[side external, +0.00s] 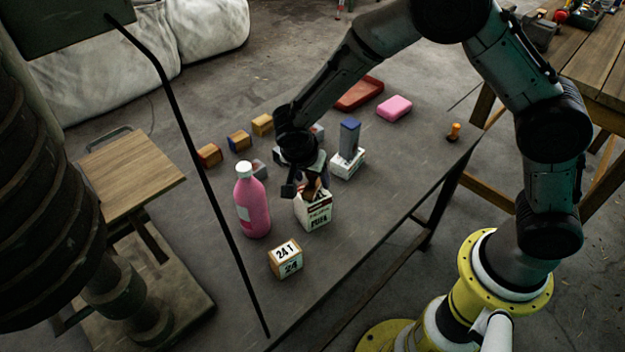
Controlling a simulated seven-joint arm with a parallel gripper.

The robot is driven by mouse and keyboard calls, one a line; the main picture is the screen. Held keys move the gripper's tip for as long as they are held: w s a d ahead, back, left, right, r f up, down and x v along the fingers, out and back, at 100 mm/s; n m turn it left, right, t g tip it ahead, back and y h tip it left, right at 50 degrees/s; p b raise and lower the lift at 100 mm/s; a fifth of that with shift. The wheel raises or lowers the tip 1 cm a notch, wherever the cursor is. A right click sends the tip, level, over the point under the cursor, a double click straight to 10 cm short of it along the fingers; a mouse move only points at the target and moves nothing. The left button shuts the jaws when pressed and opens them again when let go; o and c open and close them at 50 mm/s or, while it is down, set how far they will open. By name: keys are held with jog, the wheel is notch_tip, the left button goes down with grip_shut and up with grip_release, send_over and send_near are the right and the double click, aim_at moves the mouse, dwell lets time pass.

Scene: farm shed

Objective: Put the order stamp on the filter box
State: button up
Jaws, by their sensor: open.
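My gripper (304,187) is open, pointing down just above a white printed carton (315,213) near the table's middle. Something brown shows at the carton's top, between or behind the fingers; I cannot tell whether the fingers touch it. The carton could be the filter box, but its print is too small to read surely. I cannot tell for sure which thing is the order stamp. A small orange piece with a dark lower part (454,132) stands at the table's right corner. A blue upright block (349,138) stands on or against a low white box (346,165).
A pink bottle (252,203) stands close left of the carton. A number-labelled box (285,260) is in front. Several small blocks (238,140) lie behind left. A pink block (394,108) and red tray (358,95) lie at the back. The table's right front is clear.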

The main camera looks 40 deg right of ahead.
jog(key=v, duration=1)
jog(key=shift+r, duration=0.3)
jog(key=s+d+r+n+t+y, duration=0.25)
jog(key=s+d+r+n, duration=0.55)
jog(key=s+d+r, duration=0.5)
jog(key=s+f+n+t+y, duration=0.1)
jog(key=s+n, duration=0.4)
jog(key=s, duration=0.5)
jog(key=shift+s+y, duration=0.2)
jog(key=shift+y, duration=0.15)
jog(key=shift+o, duration=0.2)
